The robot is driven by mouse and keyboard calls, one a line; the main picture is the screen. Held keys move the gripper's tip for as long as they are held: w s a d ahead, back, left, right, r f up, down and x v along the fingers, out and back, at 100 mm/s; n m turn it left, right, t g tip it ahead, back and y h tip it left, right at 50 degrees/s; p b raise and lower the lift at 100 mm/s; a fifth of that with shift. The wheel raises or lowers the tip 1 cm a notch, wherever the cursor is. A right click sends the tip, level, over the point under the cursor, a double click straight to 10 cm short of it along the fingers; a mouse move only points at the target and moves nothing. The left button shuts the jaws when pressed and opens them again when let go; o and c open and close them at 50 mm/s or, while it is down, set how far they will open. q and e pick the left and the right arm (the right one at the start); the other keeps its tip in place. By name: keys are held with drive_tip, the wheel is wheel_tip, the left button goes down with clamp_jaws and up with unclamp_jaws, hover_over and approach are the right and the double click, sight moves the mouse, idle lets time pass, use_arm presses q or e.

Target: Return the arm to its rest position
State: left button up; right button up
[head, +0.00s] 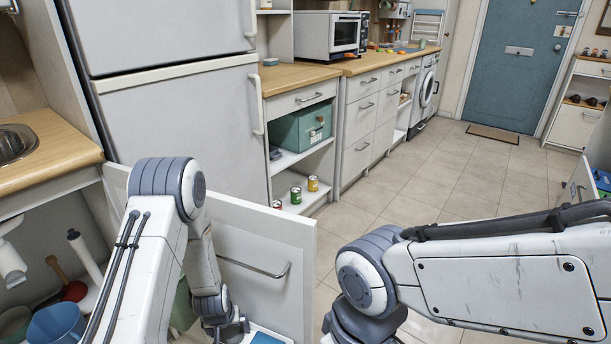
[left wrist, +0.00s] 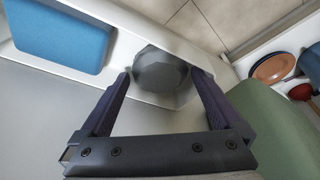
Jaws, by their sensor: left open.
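My left arm comes in from the left in the head view, bent downward, with its left gripper (head: 226,326) low at the bottom of the picture, in front of the open white cabinet door (head: 262,255). In the left wrist view the left gripper (left wrist: 163,76) has its two dark fingers spread apart, holding nothing.
An open under-sink cupboard at left holds a blue bucket (head: 54,323) and a plunger (head: 68,283). A green object (left wrist: 268,130) is close beside the gripper in the left wrist view. A fridge (head: 180,120) stands behind. Tiled floor (head: 440,185) is clear towards the blue door (head: 520,85).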

use_arm(q)
drive_tip(key=v, duration=0.4)
drive_tip(key=shift+w+a+p, duration=0.2)
drive_tip(key=shift+p, duration=0.2)
drive_tip(key=s+a+p, duration=0.3)
drive_tip(key=s, duration=0.5)
drive_tip(key=s+a+p, duration=0.3)
drive_tip(key=s+a, duration=0.1)
drive_tip(key=s, duration=0.4)
drive_tip(key=w+d+r+p, duration=0.2)
drive_tip(key=r+p, duration=0.7)
drive_tip(key=p, duration=0.1)
drive_tip(key=w+d+r+m+p, duration=0.1)
drive_tip(key=w+d+r+p, duration=0.2)
drive_tip(key=r+p, duration=0.6)
drive_tip(key=shift+d+r+p, duration=0.2)
drive_tip(key=shift+r+p, duration=0.15)
drive_tip(key=shift+r, duration=0.35)
use_arm(e)
wheel_tip(320, 180, up, 28)
drive_tip(key=shift+f, duration=0.2)
use_arm(q)
drive_tip(key=shift+w+f, duration=0.1)
use_arm(e)
drive_tip(key=shift+f, duration=0.15)
